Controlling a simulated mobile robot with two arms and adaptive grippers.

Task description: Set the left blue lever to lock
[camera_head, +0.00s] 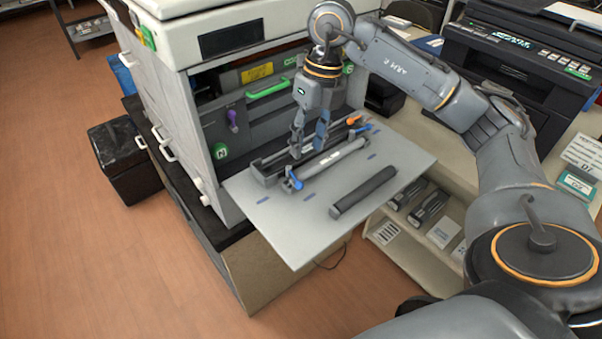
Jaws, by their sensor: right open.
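A long cartridge unit (338,156) with a pale roller lies on the grey open panel of the printer. A blue lever (294,183) sits at its left end, and another blue piece (361,128) with an orange part shows at its far right end. My right gripper (309,143) is open and points down over the unit, above and a little right of the left blue lever. Its fingers hide part of the unit behind them. I cannot tell whether the fingertips touch it. The lever's exact setting is too small to read. My left gripper is not in view.
A dark grey cylinder (364,190) lies on the front of the panel (296,234). The printer's open front has a green handle (267,88) and a purple knob (233,116). A shelf with several cartridges (429,208) stands at right, and a black box (124,160) at left.

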